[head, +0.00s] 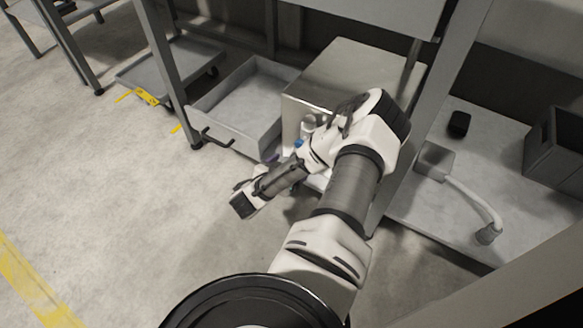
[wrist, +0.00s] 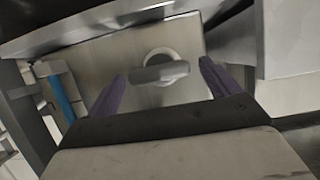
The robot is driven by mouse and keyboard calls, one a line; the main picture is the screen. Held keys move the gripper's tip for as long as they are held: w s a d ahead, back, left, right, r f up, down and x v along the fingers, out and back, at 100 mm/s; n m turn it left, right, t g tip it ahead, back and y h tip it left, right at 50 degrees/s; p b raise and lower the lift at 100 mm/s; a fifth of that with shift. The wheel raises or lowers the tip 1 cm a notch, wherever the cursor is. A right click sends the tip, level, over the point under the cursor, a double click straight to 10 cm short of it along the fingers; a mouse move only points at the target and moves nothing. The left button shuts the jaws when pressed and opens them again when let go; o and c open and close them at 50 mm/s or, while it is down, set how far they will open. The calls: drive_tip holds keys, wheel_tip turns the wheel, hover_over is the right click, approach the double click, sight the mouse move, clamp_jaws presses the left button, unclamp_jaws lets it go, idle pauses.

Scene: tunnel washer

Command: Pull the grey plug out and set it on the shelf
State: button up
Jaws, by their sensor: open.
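The grey plug (wrist: 160,73) shows in the wrist view as a flat bar-like grip in front of a round pale collar on a metal panel (wrist: 105,70). My gripper (wrist: 162,72) is open, with one purple finger on either side of the plug in the picture. I see no contact between the fingers and the plug, and the remaining depth cannot be told. In the head view my arm hides the plug and most of my gripper. A light grey shelf surface (head: 500,172) lies low at the right of the head view.
On that surface are a small black object (head: 459,123), a curved pale pipe (head: 468,197) and a dark grey bin (head: 557,150). A metal box (head: 350,65) and an open tray (head: 232,100) stand behind my arm. A blue strip (wrist: 62,97) is left in the wrist view.

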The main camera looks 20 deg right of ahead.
drive_tip(key=shift+x, duration=0.95)
drive_tip(key=c, duration=1.8)
drive_tip(key=shift+s+a, duration=0.15)
drive_tip(key=shift+c, duration=0.2)
drive_tip(key=s+a+p, duration=0.2)
drive_tip(key=s+a, duration=0.3)
drive_tip(key=a, duration=0.1)
drive_tip(key=shift+a, duration=0.35)
idle(0.6)
drive_tip(key=shift+s+a, duration=0.1)
drive_tip(key=shift+s, duration=0.05)
idle(1.8)
